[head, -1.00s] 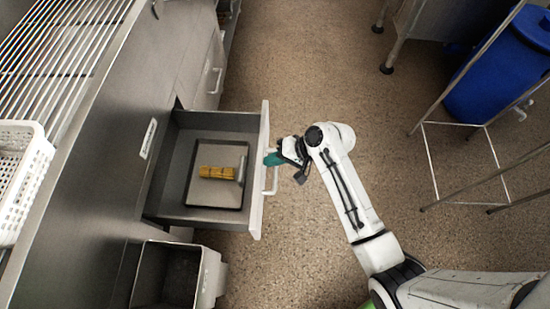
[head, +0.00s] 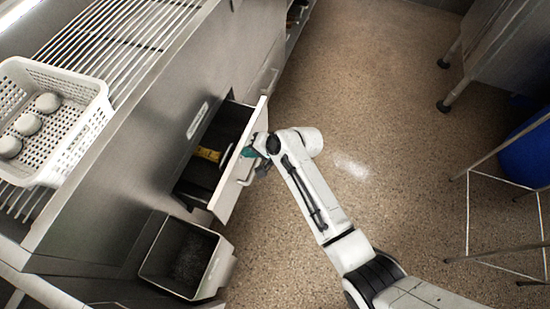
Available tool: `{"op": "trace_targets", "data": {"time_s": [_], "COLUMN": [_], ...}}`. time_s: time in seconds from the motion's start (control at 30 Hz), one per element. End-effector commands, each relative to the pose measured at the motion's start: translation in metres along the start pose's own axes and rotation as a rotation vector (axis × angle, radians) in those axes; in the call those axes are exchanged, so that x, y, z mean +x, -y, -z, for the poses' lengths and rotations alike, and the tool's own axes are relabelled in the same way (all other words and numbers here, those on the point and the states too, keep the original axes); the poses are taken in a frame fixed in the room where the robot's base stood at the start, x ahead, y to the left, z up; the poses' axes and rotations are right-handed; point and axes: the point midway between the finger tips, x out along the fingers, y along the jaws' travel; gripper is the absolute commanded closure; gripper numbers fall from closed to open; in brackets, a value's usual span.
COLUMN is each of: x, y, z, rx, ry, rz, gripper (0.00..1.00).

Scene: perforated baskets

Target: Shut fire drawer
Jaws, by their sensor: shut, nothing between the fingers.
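The drawer (head: 240,165) in the grey cabinet front is partly open, with its white front panel standing out from the cabinet. Inside it, a yellow object (head: 207,154) shows on a dark tray, partly hidden by the drawer front and the cabinet. My gripper (head: 249,152) is shut and empty at the outer face of the drawer front, by its handle. Its teal fingertips appear to touch the panel or handle, but the exact contact is hard to see.
A white perforated basket (head: 92,122) with several round pale items stands on the slatted rack (head: 125,35). An open grey bin (head: 222,272) sits below the drawer. A metal frame stand (head: 468,215) and a blue barrel (head: 528,160) are at the right. The floor between is clear.

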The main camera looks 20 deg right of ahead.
Motion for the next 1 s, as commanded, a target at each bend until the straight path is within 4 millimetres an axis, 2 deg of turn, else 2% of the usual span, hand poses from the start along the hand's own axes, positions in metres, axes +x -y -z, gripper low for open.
{"op": "trace_targets", "data": {"time_s": [0.03,0.13,0.4,0.63,1.0], "x": [0.012,0.029,0.058,0.067,0.068], "y": [0.009,0.023,0.051,0.061,0.062], "z": [0.000,-0.001,0.000,0.000,0.000], "rx": [-0.004,-0.003,0.000,0.001,0.001], "ry": [0.002,0.003,0.001,0.001,0.001], "rz": [0.002,0.001,0.001,0.000,0.000], "gripper": [1.00,1.00,1.00,1.00,1.00]}}
